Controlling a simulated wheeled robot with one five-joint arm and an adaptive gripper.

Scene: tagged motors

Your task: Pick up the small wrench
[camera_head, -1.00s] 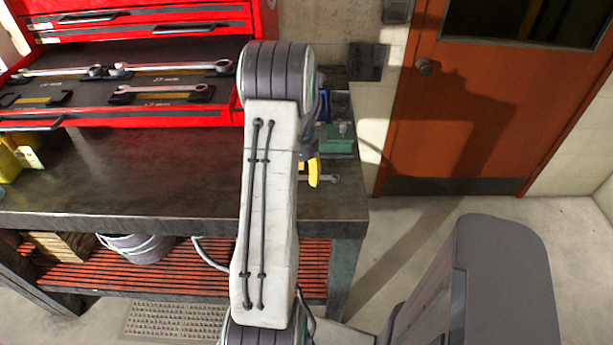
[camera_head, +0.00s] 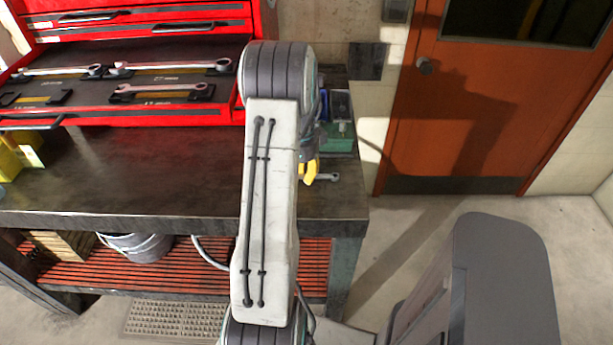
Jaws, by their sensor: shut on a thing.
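A small silver wrench (camera_head: 328,177) shows at the right end of the workbench, with only one end visible to the right of my arm. My gripper (camera_head: 310,172), with a yellow finger showing, is at the wrench and shut on it. The other finger and the rest of the wrench are hidden behind my arm. The wrench appears at bench-top level; I cannot tell whether it touches the surface.
An open red drawer (camera_head: 150,118) holds several wrenches at the back left. A green case (camera_head: 338,138) stands just behind my gripper. An orange door (camera_head: 480,120) is at the right.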

